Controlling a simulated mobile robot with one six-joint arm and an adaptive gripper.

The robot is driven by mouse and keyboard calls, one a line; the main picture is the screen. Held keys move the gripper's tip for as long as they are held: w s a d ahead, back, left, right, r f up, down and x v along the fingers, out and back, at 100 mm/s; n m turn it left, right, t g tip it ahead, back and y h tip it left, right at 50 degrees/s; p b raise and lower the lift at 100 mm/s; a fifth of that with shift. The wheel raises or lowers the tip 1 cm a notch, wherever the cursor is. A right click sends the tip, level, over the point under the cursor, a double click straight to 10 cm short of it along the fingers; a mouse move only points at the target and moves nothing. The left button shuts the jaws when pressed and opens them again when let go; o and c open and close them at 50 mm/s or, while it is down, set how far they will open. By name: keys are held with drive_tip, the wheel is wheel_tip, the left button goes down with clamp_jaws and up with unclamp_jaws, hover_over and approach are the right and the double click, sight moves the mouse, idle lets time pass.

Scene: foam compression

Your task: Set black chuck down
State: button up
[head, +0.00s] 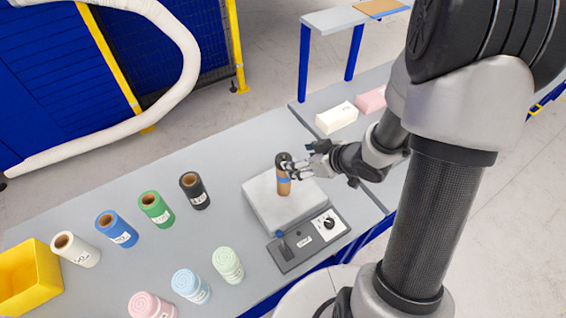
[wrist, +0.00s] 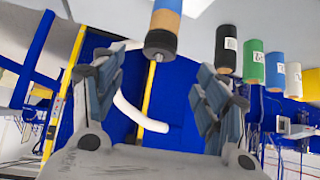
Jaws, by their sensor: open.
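A black chuck (head: 284,158) sits on top of an upright brown core (head: 283,188) with a blue band. The core stands on the grey plate (head: 262,208) of a bench device. In the wrist view, the black chuck (wrist: 160,42) shows a small pin at its end and lies ahead of the space between my fingers. My gripper (head: 293,165) is open beside the top of the core. In the wrist view my gripper (wrist: 156,70) has its fingers spread apart, with nothing held between them. Any contact with the chuck is unclear.
Black (head: 195,190), green (head: 156,210), blue (head: 117,229) and white (head: 76,249) rolls stand to the left. Pink, light blue and light green foam rolls (head: 228,265) are in front. A yellow bin (head: 30,278) is far left. A control box (head: 308,240) adjoins the plate.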

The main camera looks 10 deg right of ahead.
sight(286, 159)
drive_tip(key=b+x, duration=0.1)
drive_tip(key=x, duration=0.7)
drive_tip(key=shift+w+a, duration=0.2)
drive_tip(key=shift+w, duration=0.15)
drive_tip(key=shift+s, duration=0.1)
drive_tip(key=shift+c, duration=0.3)
drive_tip(key=c, duration=1.2)
drive_tip(key=shift+r, duration=0.1)
